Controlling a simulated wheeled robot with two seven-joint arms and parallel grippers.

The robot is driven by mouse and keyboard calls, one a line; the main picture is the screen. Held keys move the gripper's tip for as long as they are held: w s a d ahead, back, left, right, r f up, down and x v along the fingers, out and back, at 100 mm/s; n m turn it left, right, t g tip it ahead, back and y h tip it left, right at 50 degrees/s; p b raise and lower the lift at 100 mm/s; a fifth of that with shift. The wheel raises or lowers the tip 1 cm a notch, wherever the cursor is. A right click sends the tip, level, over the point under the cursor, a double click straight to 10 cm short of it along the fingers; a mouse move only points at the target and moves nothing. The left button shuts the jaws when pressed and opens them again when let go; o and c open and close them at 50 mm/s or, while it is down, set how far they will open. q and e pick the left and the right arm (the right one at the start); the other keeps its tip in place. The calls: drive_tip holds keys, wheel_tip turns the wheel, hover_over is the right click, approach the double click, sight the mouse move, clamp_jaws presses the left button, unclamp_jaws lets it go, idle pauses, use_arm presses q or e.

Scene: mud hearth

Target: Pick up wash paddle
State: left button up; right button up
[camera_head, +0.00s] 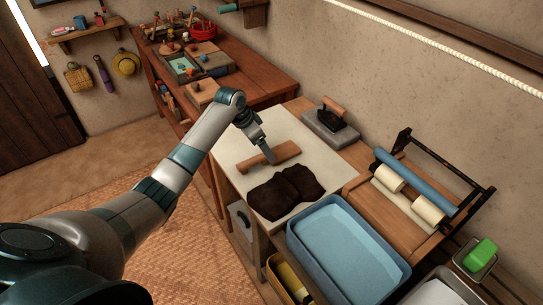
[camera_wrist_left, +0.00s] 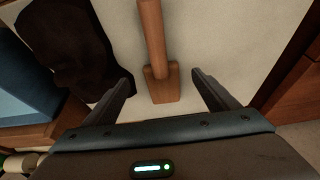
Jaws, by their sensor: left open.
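The wash paddle (camera_head: 278,156) is a brown wooden piece lying flat on the pale tabletop, just behind a dark crumpled cloth (camera_head: 285,192). My left gripper (camera_head: 267,157) is over the paddle in the head view and hides part of it. In the left wrist view, the paddle (camera_wrist_left: 153,45) runs down from the top edge and ends in a wider block. That end lies between the two spread, empty fingers of my left gripper (camera_wrist_left: 162,78). My right gripper is not in view.
A blue water basin (camera_head: 345,250) stands in front of the cloth. An iron on a grey block (camera_head: 330,128) sits behind the paddle. A roller frame (camera_head: 420,185) and a green soap (camera_head: 481,252) are at right. A cluttered wooden bench (camera_head: 240,75) stands at the back left.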

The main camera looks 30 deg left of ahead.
sight(283, 152)
use_arm(q)
drive_tip(key=shift+w+d+f+p, duration=0.15)
drive_tip(key=shift+w+f+p, duration=0.2)
drive_tip(key=shift+f, duration=0.15)
drive_tip(key=p+x, duration=0.1)
drive_tip(key=x, duration=0.1)
drive_tip(key=shift+w+d+f, duration=0.1)
drive_tip(key=shift+w+f, duration=0.1)
drive_tip(key=shift+f, duration=0.15)
drive_tip(key=shift+w+f, duration=0.15)
drive_tip(key=shift+f, duration=0.45)
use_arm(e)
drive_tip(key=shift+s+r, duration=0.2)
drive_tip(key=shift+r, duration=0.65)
use_arm(q)
drive_tip(key=shift+c, duration=0.2)
drive_tip(key=c, duration=1.1)
drive_tip(key=shift+c, duration=1)
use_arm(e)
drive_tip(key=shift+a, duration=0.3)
use_arm(q)
drive_tip(key=shift+r, duration=0.2)
